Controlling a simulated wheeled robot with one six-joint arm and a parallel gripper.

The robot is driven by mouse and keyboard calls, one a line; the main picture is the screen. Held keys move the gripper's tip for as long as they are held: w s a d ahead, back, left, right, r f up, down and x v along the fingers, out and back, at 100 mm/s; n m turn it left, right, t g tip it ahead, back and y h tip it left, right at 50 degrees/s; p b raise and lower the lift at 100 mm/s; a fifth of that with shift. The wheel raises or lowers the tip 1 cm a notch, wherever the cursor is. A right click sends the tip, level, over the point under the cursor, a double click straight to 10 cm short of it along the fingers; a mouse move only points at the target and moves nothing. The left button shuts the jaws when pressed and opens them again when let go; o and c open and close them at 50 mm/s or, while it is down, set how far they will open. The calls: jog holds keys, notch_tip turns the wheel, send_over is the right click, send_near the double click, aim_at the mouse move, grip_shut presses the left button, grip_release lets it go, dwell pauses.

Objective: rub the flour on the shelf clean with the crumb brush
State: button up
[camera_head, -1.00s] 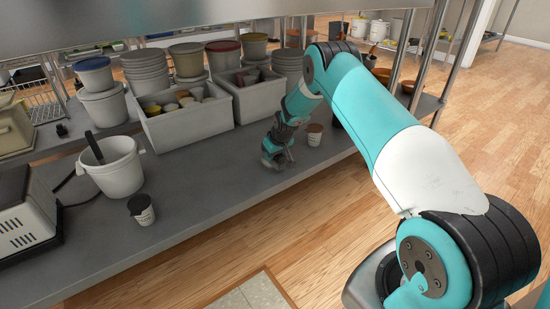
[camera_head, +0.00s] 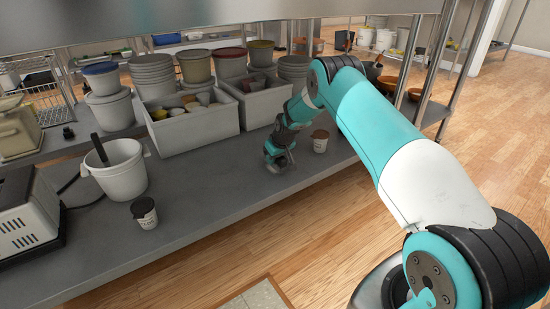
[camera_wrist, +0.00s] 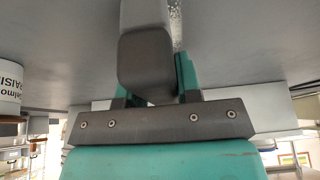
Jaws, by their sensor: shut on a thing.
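My gripper (camera_head: 278,160) is low over the grey shelf (camera_head: 225,190), in front of the right white bin. In the wrist view its teal fingers are shut on a grey, blocky thing, which I take to be the crumb brush (camera_wrist: 146,55). The brush reaches toward the shelf surface; I cannot tell whether it touches. A pale speckled patch, likely the flour (camera_wrist: 175,14), shows on the shelf beside the brush at the top of the wrist view. Part of the patch may be hidden by the brush. I cannot make out the flour in the head view.
A small lidded cup (camera_head: 320,141) stands just right of my gripper. White bins (camera_head: 195,133) and stacked tubs stand behind. A white bucket (camera_head: 122,178), a dark-lidded cup (camera_head: 145,214) and a toaster (camera_head: 25,215) stand left. The shelf's front middle is clear.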

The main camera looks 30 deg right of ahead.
jog(key=shift+f, duration=0.45)
jog(key=shift+w+f+b, duration=0.15)
jog(key=shift+b, duration=0.3)
jog(key=shift+w+a+f+b, duration=0.1)
jog(key=shift+w+f+b, duration=0.15)
jog(key=shift+w+b, duration=0.65)
jog(key=shift+w+r+b, duration=0.1)
jog(key=shift+w+b, duration=0.5)
jog(key=shift+w, duration=0.05)
jog(key=shift+s+a+p, duration=0.1)
jog(key=shift+s+p, duration=0.05)
jog(key=shift+p, duration=0.25)
jog(key=shift+r+p, duration=0.25)
jog(key=shift+p, duration=0.05)
dwell(0.4)
